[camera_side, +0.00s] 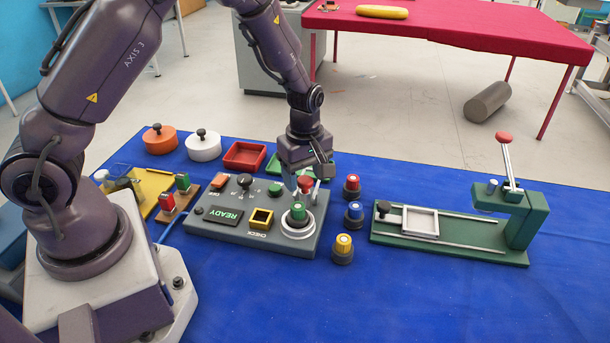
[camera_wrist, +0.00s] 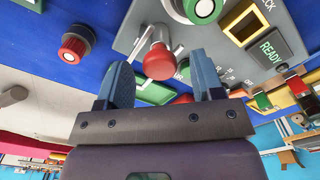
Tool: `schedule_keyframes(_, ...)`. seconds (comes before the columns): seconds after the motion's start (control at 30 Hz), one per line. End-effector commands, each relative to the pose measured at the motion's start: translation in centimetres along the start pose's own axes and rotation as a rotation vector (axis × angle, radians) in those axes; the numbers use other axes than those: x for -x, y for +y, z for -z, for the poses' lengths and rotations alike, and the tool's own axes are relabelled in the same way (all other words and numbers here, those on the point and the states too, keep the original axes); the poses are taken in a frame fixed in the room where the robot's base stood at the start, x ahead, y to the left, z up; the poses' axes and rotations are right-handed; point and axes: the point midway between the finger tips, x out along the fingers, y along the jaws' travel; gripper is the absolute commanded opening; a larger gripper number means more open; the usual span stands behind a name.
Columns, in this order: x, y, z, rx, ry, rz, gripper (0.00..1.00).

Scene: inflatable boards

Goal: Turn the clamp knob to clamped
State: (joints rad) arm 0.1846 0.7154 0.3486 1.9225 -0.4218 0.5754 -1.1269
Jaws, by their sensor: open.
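A grey control panel (camera_side: 215,231) lies on the blue mat, with a READY display and several controls. Its right end has a green-topped knob (camera_side: 298,212) on a pale round base; this knob also shows at the top of the wrist view (camera_wrist: 202,9). Behind it is a red ball-shaped knob (camera_side: 306,183). No clamp label is readable, so I cannot tell which is the clamp knob. My gripper (camera_side: 305,186) is open, pointing down over the panel's back right. In the wrist view, the red knob (camera_wrist: 159,62) appears between my fingers (camera_wrist: 163,72); contact cannot be told.
Loose red (camera_side: 351,187), blue (camera_side: 353,214) and yellow (camera_side: 343,247) knobs stand right of the panel. A green fixture (camera_side: 522,220) with a red-tipped lever stands further right. A red tray (camera_side: 244,156) and lidded pots lie behind. The front mat is clear.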

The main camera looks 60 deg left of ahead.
Motion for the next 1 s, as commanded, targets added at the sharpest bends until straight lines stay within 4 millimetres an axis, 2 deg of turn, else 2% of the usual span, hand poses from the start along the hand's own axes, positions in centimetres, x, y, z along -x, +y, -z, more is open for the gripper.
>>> schedule_keyframes(0.33, -0.47, 0.02, 0.02, 0.001, 0.000, -0.001, 0.61)
schedule_keyframes(0.37, -0.47, 0.01, 0.02, 0.001, 0.000, -0.001, 0.56)
schedule_keyframes(0.5, -0.46, 0.01, 0.01, 0.001, 0.000, -0.001, 0.24)
schedule_keyframes(0.57, -0.45, 0.01, 0.01, 0.001, 0.000, -0.001, 0.12)
schedule_keyframes(1.0, -0.44, 0.02, -0.04, -0.083, -0.002, -0.001, 0.12)
